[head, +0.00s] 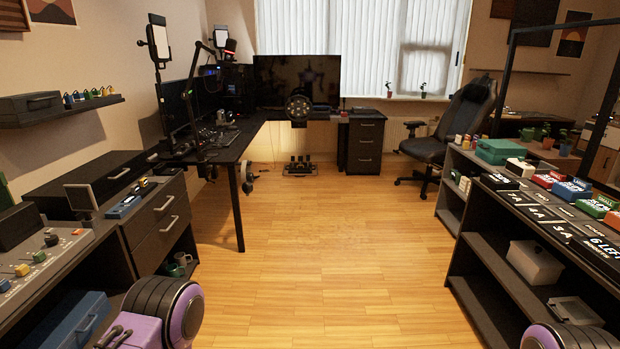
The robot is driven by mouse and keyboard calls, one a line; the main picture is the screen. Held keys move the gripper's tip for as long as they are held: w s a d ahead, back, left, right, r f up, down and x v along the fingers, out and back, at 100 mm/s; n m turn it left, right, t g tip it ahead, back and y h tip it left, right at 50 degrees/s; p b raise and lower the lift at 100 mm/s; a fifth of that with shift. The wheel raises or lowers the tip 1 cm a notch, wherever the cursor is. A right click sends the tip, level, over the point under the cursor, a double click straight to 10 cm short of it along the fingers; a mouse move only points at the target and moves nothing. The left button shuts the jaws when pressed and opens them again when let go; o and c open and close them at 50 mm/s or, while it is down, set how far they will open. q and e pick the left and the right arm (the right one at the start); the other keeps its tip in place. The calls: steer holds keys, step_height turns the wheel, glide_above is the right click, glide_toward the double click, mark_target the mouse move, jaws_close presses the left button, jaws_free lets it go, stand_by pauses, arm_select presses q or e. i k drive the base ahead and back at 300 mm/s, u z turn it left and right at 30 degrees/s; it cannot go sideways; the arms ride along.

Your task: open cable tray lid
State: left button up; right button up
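I cannot pick out a cable tray or its lid for certain in the head view. The black L-shaped desk (228,152) stands across the room by the back wall, with a monitor (297,80) and a racing wheel (299,107) on it. Only purple and black parts of my arms show at the bottom left and bottom right edges. Neither gripper is in view.
A pedal set (299,168) stands on the floor under the desk. A black office chair (455,125) is at the back right. Shelving (463,222) with boxes lines the right, and a drawer cabinet (160,217) lines the left. The wooden floor (315,250) between is clear.

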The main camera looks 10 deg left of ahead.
mark_target(107, 170)
steer(key=u, duration=0.45)
steer(key=i, duration=2.35)
steer(key=u, duration=0.85)
